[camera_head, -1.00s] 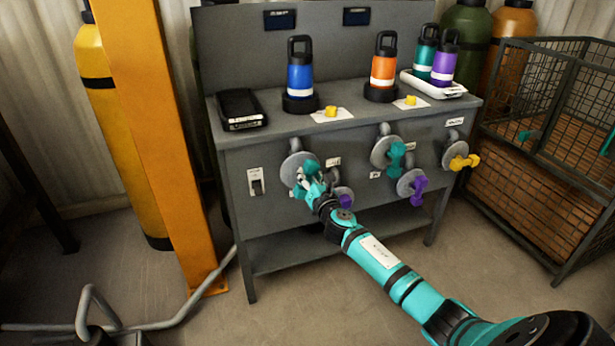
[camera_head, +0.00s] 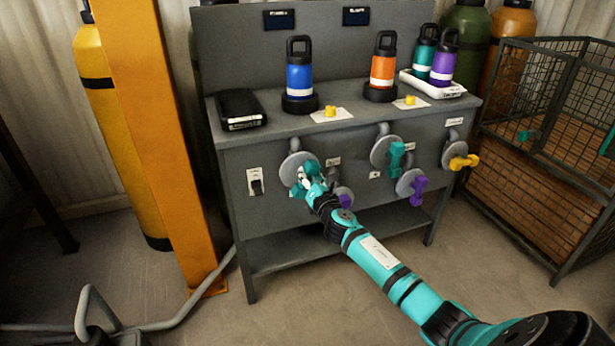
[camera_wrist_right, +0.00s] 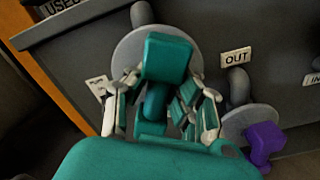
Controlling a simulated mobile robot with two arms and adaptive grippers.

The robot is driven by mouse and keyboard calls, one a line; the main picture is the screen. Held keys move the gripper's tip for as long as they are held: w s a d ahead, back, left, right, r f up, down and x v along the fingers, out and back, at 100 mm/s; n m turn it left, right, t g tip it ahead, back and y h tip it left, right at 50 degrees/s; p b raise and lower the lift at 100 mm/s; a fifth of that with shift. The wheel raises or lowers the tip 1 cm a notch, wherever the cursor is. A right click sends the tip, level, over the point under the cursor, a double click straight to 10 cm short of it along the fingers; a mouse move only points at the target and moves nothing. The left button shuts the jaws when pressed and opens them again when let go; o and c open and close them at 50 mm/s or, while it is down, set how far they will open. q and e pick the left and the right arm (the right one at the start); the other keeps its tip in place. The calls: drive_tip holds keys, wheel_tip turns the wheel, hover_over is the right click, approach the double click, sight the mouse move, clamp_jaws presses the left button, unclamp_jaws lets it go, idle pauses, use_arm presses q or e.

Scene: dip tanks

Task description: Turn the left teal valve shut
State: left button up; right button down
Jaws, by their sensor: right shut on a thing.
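The left teal valve has a teal handle (camera_wrist_right: 167,58) in front of a round grey disc (camera_head: 291,168) on the bench's front panel. My right gripper (camera_head: 306,182) is at this handle and partly hides it in the head view. In the right wrist view my right gripper (camera_wrist_right: 158,108) has its pale fingers on both sides of the teal handle, shut on it. The handle's upper block stands above the fingers. A second teal valve (camera_head: 395,155) sits further right on the panel. My left gripper is not in view.
A purple valve (camera_wrist_right: 264,142) is close to the right of my fingers, below the OUT label (camera_wrist_right: 236,57). Another purple valve (camera_head: 418,190) and a yellow valve (camera_head: 464,162) are further right. A switch (camera_head: 256,181) is left of the disc. Bottles stand on the bench top (camera_head: 350,118).

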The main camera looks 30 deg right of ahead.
drive_tip(key=shift+s+d+f+m, duration=0.1)
drive_tip(key=shift+d+m, duration=0.05)
drive_tip(key=shift+m, duration=0.65)
drive_tip(key=shift+w+d+f+m, duration=0.1)
drive_tip(key=shift+f+m, duration=0.05)
drive_tip(key=shift+m, duration=0.65)
drive_tip(key=shift+s+d+f+m, duration=0.1)
drive_tip(key=shift+d+m, duration=0.05)
drive_tip(key=shift+m, duration=0.65)
idle(0.8)
drive_tip(key=shift+s+f+m, duration=0.1)
drive_tip(key=shift+f+m, duration=0.15)
drive_tip(key=shift+m, duration=1)
drive_tip(key=shift+f+m, duration=0.25)
drive_tip(key=shift+m, duration=1)
idle(2.3)
